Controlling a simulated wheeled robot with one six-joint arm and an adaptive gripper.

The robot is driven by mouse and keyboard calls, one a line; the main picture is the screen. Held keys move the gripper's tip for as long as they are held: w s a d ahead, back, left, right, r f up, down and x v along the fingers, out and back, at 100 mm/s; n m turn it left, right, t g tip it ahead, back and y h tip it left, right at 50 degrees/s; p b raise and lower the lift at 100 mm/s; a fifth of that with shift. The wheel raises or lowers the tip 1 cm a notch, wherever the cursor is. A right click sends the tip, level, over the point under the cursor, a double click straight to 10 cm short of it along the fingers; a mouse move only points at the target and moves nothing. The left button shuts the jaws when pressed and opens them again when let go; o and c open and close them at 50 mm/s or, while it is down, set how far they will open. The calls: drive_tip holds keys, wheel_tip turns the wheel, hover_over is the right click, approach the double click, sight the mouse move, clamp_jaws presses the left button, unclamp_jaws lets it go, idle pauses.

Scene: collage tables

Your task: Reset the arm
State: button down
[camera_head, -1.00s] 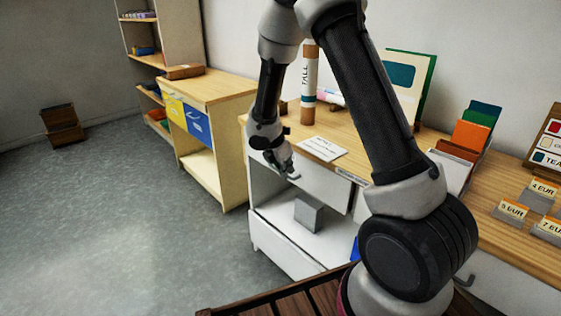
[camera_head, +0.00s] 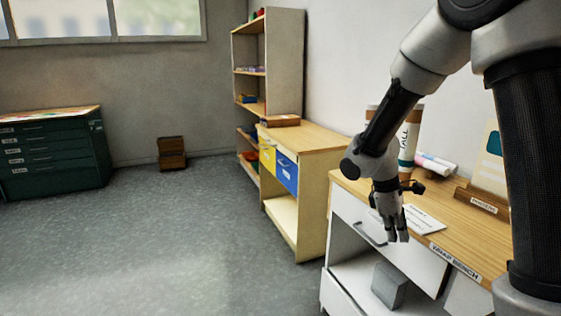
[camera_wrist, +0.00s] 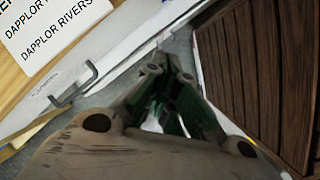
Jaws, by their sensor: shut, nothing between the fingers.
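My gripper (camera_head: 398,236) hangs fingers down in the head view, in front of the wrap bench (camera_head: 462,228). It is shut and empty. It is beside the white drawer front with a grey handle (camera_head: 371,233); I cannot tell whether it touches. In the wrist view, the fingers (camera_wrist: 165,85) point away from the camera, with the drawer handle (camera_wrist: 75,86) to their left. My arm comes down from the top right.
A printed card (camera_head: 421,221) and rolls (camera_head: 410,138) lie or stand on the bench. A grey box (camera_head: 388,285) sits on the shelf below. A wooden cabinet (camera_head: 310,150), tall shelf (camera_head: 285,70) and green drawer cabinet (camera_head: 55,150) stand beyond. The floor at left is clear. Dark slats (camera_wrist: 255,70) show in the wrist view.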

drive_tip(key=s+d+r+m+t+y, duration=0.2)
drive_tip(key=s+r+m, duration=0.4)
drive_tip(key=s+r, duration=0.3)
drive_tip(key=s+d+r+m+t+y, duration=0.1)
drive_tip(key=s+d+r+m+t, duration=0.2)
drive_tip(key=s+r, duration=0.6)
drive_tip(key=s+m, duration=0.1)
drive_tip(key=m, duration=0.1)
drive_tip(key=shift+s+m+y, duration=0.2)
drive_tip(key=shift+m+y, duration=0.2)
drive_tip(key=shift+d, duration=0.1)
